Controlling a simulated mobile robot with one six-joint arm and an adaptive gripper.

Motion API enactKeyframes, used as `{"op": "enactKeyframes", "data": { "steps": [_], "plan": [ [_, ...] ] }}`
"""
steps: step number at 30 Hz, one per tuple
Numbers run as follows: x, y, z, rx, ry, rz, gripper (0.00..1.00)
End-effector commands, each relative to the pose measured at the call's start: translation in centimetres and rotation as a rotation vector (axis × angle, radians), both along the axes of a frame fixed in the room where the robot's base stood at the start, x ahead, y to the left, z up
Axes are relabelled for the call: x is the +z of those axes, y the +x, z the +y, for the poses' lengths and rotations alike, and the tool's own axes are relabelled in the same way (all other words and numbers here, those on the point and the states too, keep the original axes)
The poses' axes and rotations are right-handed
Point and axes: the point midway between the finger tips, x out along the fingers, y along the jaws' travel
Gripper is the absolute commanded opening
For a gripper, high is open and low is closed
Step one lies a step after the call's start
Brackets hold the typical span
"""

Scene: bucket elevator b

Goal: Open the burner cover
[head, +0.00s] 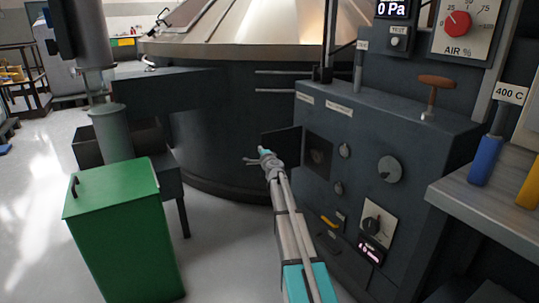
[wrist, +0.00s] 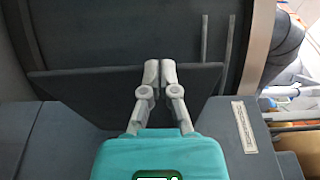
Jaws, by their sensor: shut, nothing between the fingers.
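The burner cover is a dark flat plate (head: 284,142) on the front of the grey control cabinet. It stands swung out to the left, away from a square opening (head: 317,154) with a dark round part inside. In the wrist view the plate (wrist: 80,92) spans the picture behind my fingers. My gripper (head: 257,156) is beside the plate's lower left part in the head view. Its two fingertips (wrist: 160,70) are together and empty, overlapping the plate; I cannot tell if they touch it.
The cabinet (head: 400,135) carries knobs, a dial (head: 390,168) and a brown T-handle (head: 437,83). A large dark round vessel (head: 215,120) stands behind. A green bin (head: 120,225) stands at left. A bench (head: 500,205) juts in at right. Floor between bin and cabinet is clear.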

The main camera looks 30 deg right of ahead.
Motion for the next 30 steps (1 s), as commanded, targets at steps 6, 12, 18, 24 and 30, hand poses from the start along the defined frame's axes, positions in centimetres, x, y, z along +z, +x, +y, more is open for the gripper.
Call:
{"op": "enactKeyframes", "data": {
  "steps": [6, 12, 18, 24, 30],
  "plan": [
    [0.0, 1.4, 0.0, -0.001, 0.000, 0.000, 0.00],
    [0.0, 1.5, 0.0, -0.002, 0.000, 0.000, 0.00],
    [0.0, 1.4, 0.0, -0.002, 0.000, 0.000, 0.00],
    [0.0, 1.3, 0.0, -0.002, 0.000, 0.000, 0.00],
    [0.0, 0.4, 0.3, -0.001, 0.000, 0.000, 0.00]
  ]
}}
